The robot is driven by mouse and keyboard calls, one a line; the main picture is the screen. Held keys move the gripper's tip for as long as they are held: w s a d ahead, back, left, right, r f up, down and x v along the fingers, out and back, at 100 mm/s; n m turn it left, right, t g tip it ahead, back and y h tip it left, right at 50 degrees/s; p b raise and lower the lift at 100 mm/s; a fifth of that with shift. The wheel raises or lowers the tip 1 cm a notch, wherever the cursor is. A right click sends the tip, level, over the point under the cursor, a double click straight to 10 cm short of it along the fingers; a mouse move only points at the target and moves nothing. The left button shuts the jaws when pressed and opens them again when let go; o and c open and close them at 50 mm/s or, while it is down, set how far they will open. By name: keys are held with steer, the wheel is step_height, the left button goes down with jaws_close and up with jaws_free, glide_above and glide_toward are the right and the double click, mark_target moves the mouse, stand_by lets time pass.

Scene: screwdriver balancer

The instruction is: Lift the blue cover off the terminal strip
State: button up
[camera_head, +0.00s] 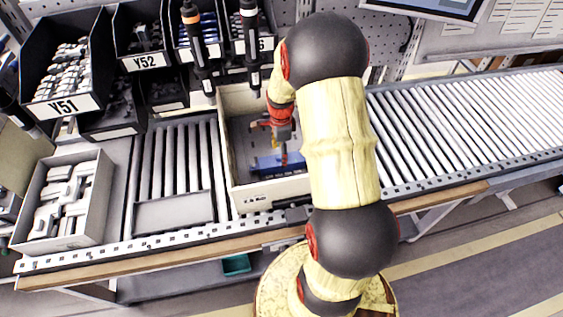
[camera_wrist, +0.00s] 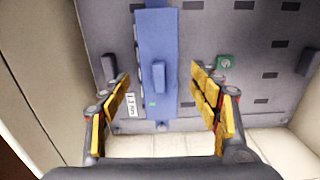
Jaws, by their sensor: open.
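The blue cover (camera_wrist: 157,45) is a long flat blue piece with a raised grip block in its middle. In the wrist view it lies on a grey perforated panel (camera_wrist: 252,45) inside the white box. In the head view the cover (camera_head: 270,163) shows near the box's front wall, partly hidden by my gripper. My gripper (camera_wrist: 163,95) is open, its yellow-padded fingers on either side of the cover, apart from it. In the head view my gripper (camera_head: 283,150) is above the cover. The terminal strip under the cover is hidden.
The white box (camera_head: 270,194) stands on a roller conveyor (camera_head: 470,120), its walls close around my gripper. Screwdrivers (camera_head: 197,45) hang at the upper left. A bin of grey parts (camera_head: 66,200) stands at the left. The rollers to the right are clear.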

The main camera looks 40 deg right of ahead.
step_height(320, 180, down, 5)
steer(key=shift+d+r+b, duration=0.1)
steer(key=shift+b, duration=0.75)
steer(key=shift+s, duration=0.1)
steer(key=shift+c, duration=0.3)
steer(key=c, duration=1.5)
jaws_close()
step_height(320, 180, up, 10)
steer(key=p, duration=0.2)
steer(key=shift+p, duration=0.35)
